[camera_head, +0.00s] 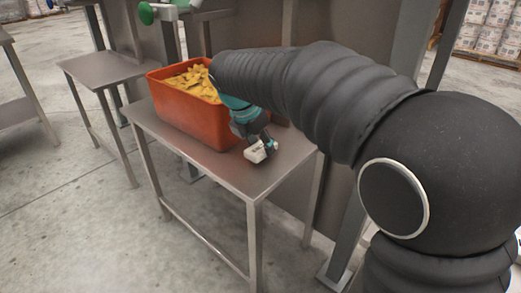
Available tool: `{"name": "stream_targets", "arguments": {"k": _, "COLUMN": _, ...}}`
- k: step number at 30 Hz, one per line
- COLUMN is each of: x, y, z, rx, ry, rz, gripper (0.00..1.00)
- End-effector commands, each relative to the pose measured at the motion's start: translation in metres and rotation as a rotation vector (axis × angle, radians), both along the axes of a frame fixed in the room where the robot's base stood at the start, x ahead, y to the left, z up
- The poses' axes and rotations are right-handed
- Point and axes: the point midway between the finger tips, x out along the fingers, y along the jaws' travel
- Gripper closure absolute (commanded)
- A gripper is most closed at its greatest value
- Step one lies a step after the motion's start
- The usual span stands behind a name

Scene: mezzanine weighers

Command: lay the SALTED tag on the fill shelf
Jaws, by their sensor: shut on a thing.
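My gripper (260,142) is shut on a small white tag (257,152) with dark print that is too small to read. The gripper points down over the front right part of a steel shelf table (230,172), in front of an orange bin. The tag is tilted and at or just above the steel top; I cannot tell whether it touches. The back of my gripper is partly hidden by my own black-sleeved arm.
An orange bin (190,120) full of yellow chips (188,80) stands on the shelf, left of my gripper. A second steel table (105,68) is to the left. A green knob (146,13) is above. Stacked white goods (490,28) stand far right.

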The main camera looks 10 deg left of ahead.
Motion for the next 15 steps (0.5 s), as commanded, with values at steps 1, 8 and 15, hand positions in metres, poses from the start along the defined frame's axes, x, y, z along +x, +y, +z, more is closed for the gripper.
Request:
{"name": "stream_targets", "arguments": {"k": 1, "x": -0.0002, "y": -0.0003, "z": -0.0099, "rx": -0.001, "ry": 0.002, "rz": 0.000, "gripper": 0.88}}
{"name": "stream_targets", "arguments": {"k": 8, "x": 0.0001, "y": -0.0003, "z": -0.0159, "rx": 0.000, "ry": -0.001, "rz": -0.001, "gripper": 0.88}}
{"name": "stream_targets", "arguments": {"k": 15, "x": 0.0001, "y": -0.0003, "z": -0.0192, "rx": 0.000, "ry": 0.000, "rz": 0.000, "gripper": 0.52}}
